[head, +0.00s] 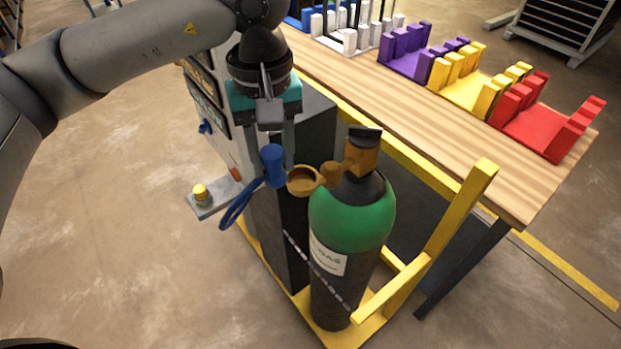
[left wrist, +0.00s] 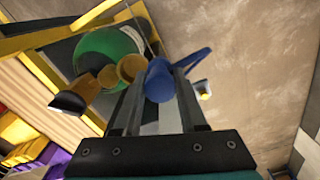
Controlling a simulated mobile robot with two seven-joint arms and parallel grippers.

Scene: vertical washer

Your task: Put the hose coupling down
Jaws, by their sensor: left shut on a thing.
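The blue hose coupling (head: 273,163) is a short blue cylinder with a loop of blue hose (head: 236,208) hanging from it. My left gripper (head: 279,146) points down over it and is shut on it. In the left wrist view the coupling (left wrist: 159,82) sits between the two fingers (left wrist: 157,88). A brass ring (head: 304,180) is just right of the coupling in the head view; whether they touch I cannot tell. The ring joins the brass valve (head: 360,160) on a green-topped gas cylinder (head: 352,215). My right gripper is in neither view.
A grey bracket with a yellow knob (head: 200,193) juts out at the left of the machine (head: 210,110). The yellow cart frame (head: 440,230) surrounds the cylinder. A wooden table (head: 400,125) carries purple, yellow and red racks (head: 535,125). The floor at left is clear.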

